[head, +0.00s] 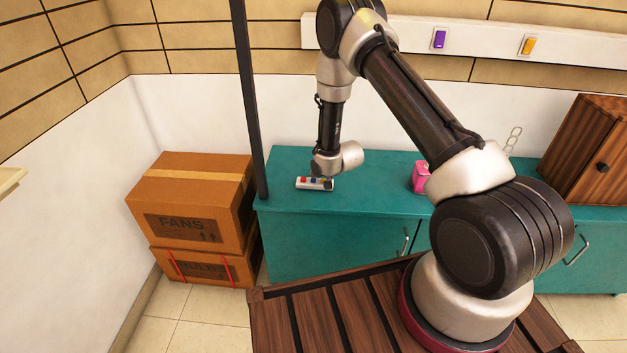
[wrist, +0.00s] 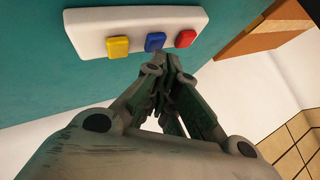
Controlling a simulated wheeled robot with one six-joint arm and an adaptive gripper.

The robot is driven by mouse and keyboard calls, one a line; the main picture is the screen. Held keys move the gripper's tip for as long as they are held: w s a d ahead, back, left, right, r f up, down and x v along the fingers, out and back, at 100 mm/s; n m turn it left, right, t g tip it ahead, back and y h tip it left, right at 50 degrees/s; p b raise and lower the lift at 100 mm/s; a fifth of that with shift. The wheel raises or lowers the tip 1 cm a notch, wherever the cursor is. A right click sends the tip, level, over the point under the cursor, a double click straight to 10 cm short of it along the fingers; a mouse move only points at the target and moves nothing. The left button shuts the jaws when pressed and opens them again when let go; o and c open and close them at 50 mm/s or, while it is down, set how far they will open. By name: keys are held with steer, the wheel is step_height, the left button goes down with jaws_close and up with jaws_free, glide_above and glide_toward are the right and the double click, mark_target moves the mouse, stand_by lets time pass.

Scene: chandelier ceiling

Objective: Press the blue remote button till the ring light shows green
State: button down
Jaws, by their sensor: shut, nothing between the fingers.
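A white remote (head: 308,186) lies on the teal cabinet top. In the wrist view the remote (wrist: 90,38) shows a yellow button (wrist: 118,47), a blue button (wrist: 154,41) and a red button (wrist: 185,38) in a row. My gripper (wrist: 166,60) is shut and empty. Its fingertips appear just beside the blue button, toward the red one; I cannot tell whether they touch the remote. In the head view my gripper (head: 327,183) is small and dark at the remote's right end. No lit ring light can be made out.
The teal cabinet (head: 380,195) has free room right of the remote. A pink object (head: 420,177) and a wooden cabinet (head: 585,150) stand farther right. Cardboard boxes (head: 190,200) and a black pole (head: 248,100) are at left. Purple (head: 439,39) and orange (head: 527,45) switches sit on the wall.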

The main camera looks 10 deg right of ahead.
steer(key=shift+f, duration=0.45)
stand_by(0.5)
stand_by(0.3)
steer(key=shift+r, duration=0.9)
steer(key=shift+r, duration=2.5)
steer(key=shift+r, duration=0.1)
stand_by(1.0)
step_height(320, 180, up, 4)
steer(key=shift+f, duration=0.2)
steer(key=shift+f, duration=0.1)
